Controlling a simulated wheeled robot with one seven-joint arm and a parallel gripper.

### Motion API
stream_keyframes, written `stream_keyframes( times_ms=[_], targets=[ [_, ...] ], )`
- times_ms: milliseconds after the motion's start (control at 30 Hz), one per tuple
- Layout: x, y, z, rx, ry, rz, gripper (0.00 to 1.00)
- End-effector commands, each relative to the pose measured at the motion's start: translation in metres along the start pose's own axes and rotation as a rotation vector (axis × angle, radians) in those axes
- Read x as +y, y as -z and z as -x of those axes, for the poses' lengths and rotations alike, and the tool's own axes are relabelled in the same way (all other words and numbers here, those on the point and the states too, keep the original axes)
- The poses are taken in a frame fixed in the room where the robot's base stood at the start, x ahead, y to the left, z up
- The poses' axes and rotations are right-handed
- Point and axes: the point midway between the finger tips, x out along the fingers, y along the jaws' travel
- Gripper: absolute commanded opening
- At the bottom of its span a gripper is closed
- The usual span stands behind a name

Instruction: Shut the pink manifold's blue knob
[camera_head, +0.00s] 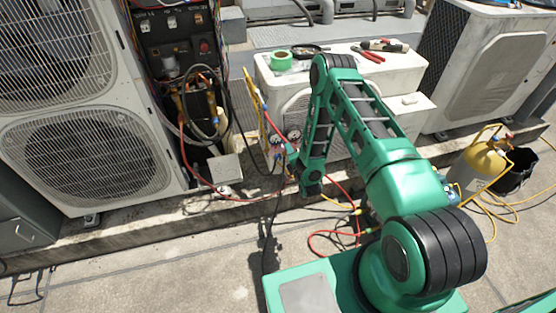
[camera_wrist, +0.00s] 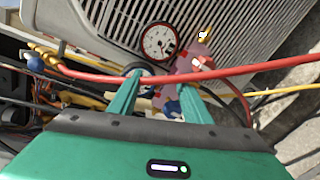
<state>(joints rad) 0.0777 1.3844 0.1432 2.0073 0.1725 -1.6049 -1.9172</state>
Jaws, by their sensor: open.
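The pink manifold (camera_wrist: 192,62) shows in the wrist view just beyond my fingertips, with a round white-faced gauge (camera_wrist: 158,42) on it. A blue knob (camera_wrist: 173,107) shows low between my fingers, close to the right finger and partly hidden; I cannot tell whether they touch. My gripper (camera_wrist: 160,88) is open, with its two green fingers apart around the knob area. A red hose (camera_wrist: 255,72) crosses the view near the fingertips. In the head view the manifold (camera_head: 278,151) is small, in front of the white unit, partly hidden by my arm.
A white condenser (camera_head: 285,95) stands behind the manifold, with green tape (camera_head: 281,60) and red-handled pliers (camera_head: 368,54) on top. A large condenser (camera_head: 90,155) stands at left. Red and yellow hoses trail on the floor. A yellow cylinder (camera_head: 484,160) stands at right.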

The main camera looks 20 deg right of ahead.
Motion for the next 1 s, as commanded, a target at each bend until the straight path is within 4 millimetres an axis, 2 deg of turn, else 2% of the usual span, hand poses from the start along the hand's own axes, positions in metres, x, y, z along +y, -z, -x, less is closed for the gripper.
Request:
stream_keyframes(
  times_ms=[33,233,400,533,667,767,1000],
  targets=[
    [-0.013,0.015,0.008,-0.001,-0.022,0.028,0.44],
    [-0.042,0.049,0.041,-0.043,-0.131,0.154,0.44],
    [-0.055,0.065,0.063,-0.079,-0.186,0.222,0.44],
    [-0.058,0.069,0.069,-0.091,-0.203,0.243,0.44],
    [-0.055,0.069,0.062,-0.095,-0.209,0.247,0.44],
    [-0.051,0.067,0.049,-0.095,-0.209,0.246,0.44],
    [-0.042,0.064,0.006,-0.096,-0.21,0.246,0.44]
  ],
)
